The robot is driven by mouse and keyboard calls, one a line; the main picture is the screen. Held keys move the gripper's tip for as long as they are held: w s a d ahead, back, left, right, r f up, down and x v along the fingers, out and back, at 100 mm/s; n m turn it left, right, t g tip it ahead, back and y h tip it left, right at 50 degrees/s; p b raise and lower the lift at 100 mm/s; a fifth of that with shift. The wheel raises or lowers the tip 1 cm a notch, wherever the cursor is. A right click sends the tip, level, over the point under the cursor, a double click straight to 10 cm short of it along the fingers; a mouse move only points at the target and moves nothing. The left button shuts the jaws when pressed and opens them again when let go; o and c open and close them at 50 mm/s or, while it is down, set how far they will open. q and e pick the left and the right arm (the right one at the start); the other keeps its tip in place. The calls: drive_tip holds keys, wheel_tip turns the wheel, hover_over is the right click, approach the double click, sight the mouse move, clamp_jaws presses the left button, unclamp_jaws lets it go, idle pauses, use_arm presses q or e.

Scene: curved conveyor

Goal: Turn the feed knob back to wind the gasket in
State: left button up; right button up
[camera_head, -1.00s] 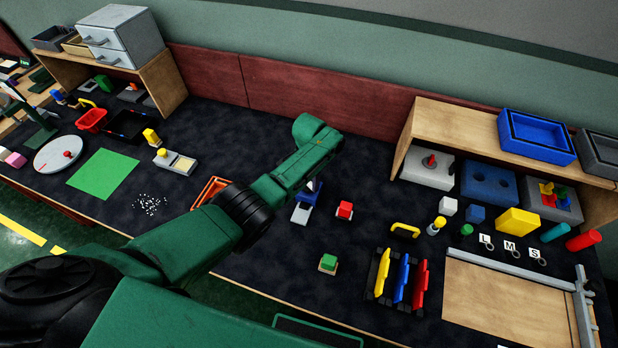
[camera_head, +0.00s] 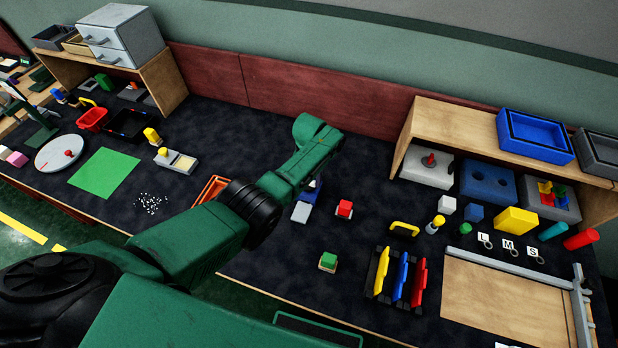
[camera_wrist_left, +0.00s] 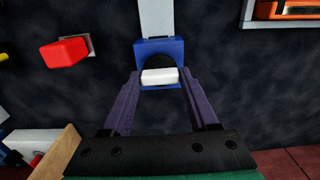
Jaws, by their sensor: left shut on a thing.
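The feed knob (camera_wrist_left: 159,77) appears as a white bar in front of a dark disc on a blue block (camera_wrist_left: 150,46) in the left wrist view. My left gripper (camera_wrist_left: 161,84) is shut on the bar, with one purple finger at each end. A light grey strip (camera_wrist_left: 156,15) runs from the block to the top edge. In the head view, my arm partly hides the blue block (camera_head: 313,190), and the grey strip (camera_head: 301,212) shows in front of it. I cannot make out the gasket. My right gripper is not in view.
A red block (camera_head: 345,208) stands right of the blue block, and a green block (camera_head: 328,260) nearer the front. An orange tray (camera_head: 211,190) lies to the left, partly behind my arm. A wooden shelf (camera_head: 455,125) stands at the back right.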

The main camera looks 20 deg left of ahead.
use_arm(q)
drive_tip(key=shift+w+r, duration=0.15)
drive_tip(key=o, duration=1.1)
drive_tip(key=shift+o, duration=1.4)
wheel_tip(320, 180, up, 5)
drive_tip(key=shift+r+p, duration=0.2)
drive_tip(key=shift+p, duration=0.85)
wheel_tip(320, 180, up, 9)
drive_tip(key=shift+b, duration=0.4)
